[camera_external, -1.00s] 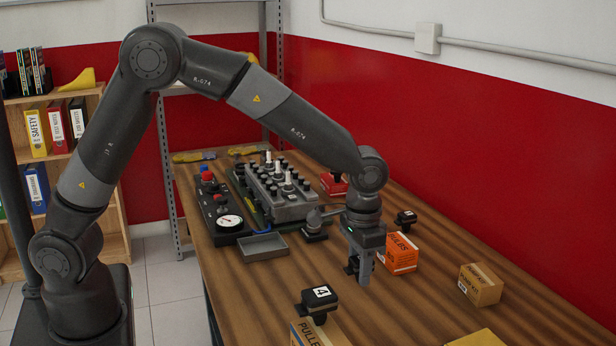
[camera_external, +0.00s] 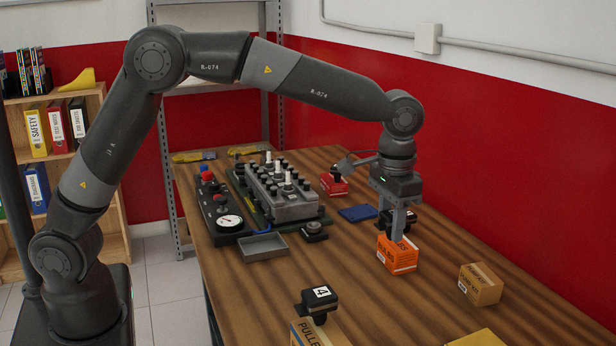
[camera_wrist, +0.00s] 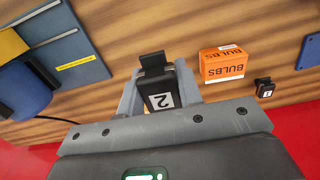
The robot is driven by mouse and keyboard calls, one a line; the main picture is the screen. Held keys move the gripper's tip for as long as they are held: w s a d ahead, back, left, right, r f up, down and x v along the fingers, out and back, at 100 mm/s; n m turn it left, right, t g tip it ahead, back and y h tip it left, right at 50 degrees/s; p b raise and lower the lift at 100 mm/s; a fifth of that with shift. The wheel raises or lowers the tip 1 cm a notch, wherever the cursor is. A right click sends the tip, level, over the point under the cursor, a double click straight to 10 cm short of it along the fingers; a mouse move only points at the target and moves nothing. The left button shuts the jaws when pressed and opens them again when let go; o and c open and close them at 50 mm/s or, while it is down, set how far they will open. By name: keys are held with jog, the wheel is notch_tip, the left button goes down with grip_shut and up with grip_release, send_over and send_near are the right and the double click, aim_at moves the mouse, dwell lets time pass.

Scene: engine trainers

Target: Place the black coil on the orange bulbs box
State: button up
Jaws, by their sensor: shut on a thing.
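My gripper (camera_external: 396,215) is shut on a black coil marked 2 (camera_wrist: 160,92), which sits between the two fingers in the wrist view. The coil is held above the table. The orange bulbs box (camera_external: 397,258) stands on the table. In the external view the fingers overlap the top of this box, and the held coil is mostly hidden by them. In the wrist view the orange bulbs box (camera_wrist: 223,68) lies to the right of the held coil, apart from it in the picture. Its top looks bare there.
A small coil marked 1 (camera_wrist: 264,88) stands near the bulbs box. A cardboard box (camera_external: 480,285) stands to the right. A coil marked 4 (camera_external: 318,300) sits at the front. The engine block (camera_external: 280,192), grey tray (camera_external: 262,247) and blue pad (camera_external: 357,213) lie left of the gripper.

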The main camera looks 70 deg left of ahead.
jog(key=w+a+r, duration=0.1)
jog(key=w+a, duration=0.2)
jog(key=w, duration=0.1)
send_near(397, 253)
jog(key=w+a, duration=0.1)
jog(key=w+a+f, duration=0.1)
jog(key=w+a, duration=0.1)
jog(key=shift+a+f, duration=0.45)
jog(key=shift+f, duration=2)
jog(key=shift+f, duration=0.15)
jog(key=o, duration=1)
jog(key=shift+o, duration=0.2)
